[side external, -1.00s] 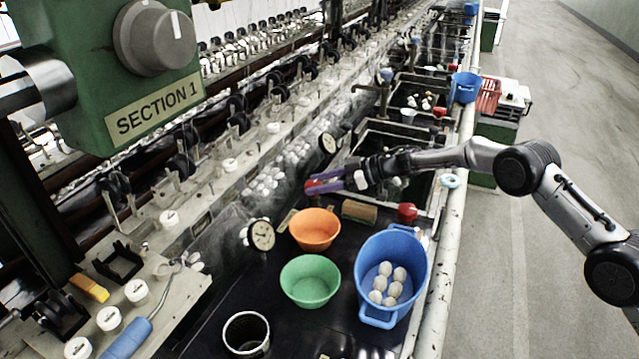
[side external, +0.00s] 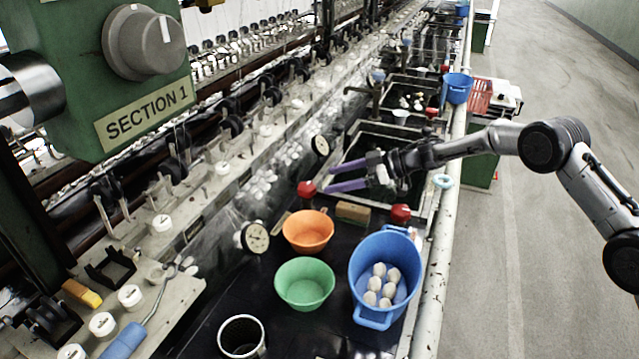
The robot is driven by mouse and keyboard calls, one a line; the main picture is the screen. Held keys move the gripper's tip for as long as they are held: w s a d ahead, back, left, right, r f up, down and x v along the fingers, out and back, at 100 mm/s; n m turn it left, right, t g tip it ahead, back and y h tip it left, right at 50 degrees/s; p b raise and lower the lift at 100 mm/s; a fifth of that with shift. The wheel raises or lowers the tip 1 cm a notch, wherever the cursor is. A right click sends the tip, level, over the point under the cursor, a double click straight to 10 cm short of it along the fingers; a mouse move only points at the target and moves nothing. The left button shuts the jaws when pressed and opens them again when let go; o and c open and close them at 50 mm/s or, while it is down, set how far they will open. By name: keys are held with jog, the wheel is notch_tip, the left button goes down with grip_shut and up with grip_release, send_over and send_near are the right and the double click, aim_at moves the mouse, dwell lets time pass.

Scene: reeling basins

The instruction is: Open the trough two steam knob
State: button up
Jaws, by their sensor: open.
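My gripper (side external: 328,179) has two long purple fingers, open and empty, pointing left over the edge of a dark basin. A red knob (side external: 307,190) stands just left of the fingertips, beside a dial gauge (side external: 320,146). A small gap seems to separate the fingers from the knob. A second red knob (side external: 400,214) sits below my gripper, by the near right corner of the basin (side external: 424,190). No label shows which trough either knob serves, and I cannot tell how far either is turned.
An orange bowl (side external: 308,231), a green bowl (side external: 305,284) and a blue basket (side external: 362,262) with several cocoons stand on the dark bench. A wooden block (side external: 352,212) lies between the knobs. A pale pipe (side external: 440,240) runs along the right edge.

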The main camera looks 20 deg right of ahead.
jog(key=v, duration=0.7)
